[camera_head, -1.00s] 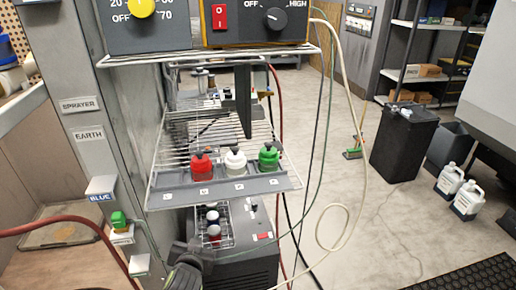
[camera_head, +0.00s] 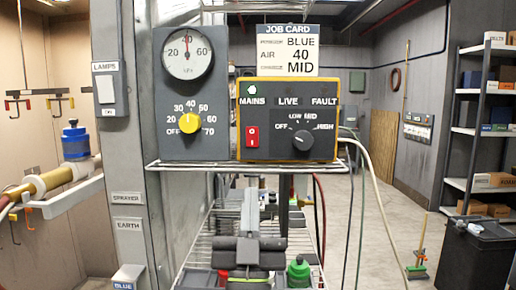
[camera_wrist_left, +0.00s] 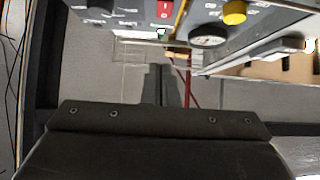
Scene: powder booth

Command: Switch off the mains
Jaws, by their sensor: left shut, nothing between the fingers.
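The yellow-framed control box (camera_head: 242,112) stands on a wire shelf in the head view. Its red mains switch (camera_head: 252,136) sits at the lower left of the panel, under a pale green lamp (camera_head: 252,89) and the MAINS label. The switch also shows at the top of the left wrist view (camera_wrist_left: 165,9). My left gripper (camera_head: 250,196) is shut and empty, below the switch and apart from it. Its fingers (camera_wrist_left: 160,84) point toward the panel in the wrist view. My right gripper is not in view.
A black knob (camera_head: 302,140) is right of the switch. A gauge panel (camera_head: 172,98) with a yellow knob (camera_head: 190,123) adjoins on the left. The wire shelf edge (camera_head: 215,164) runs under both. A green pot (camera_head: 298,272) stands below; cables hang at right.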

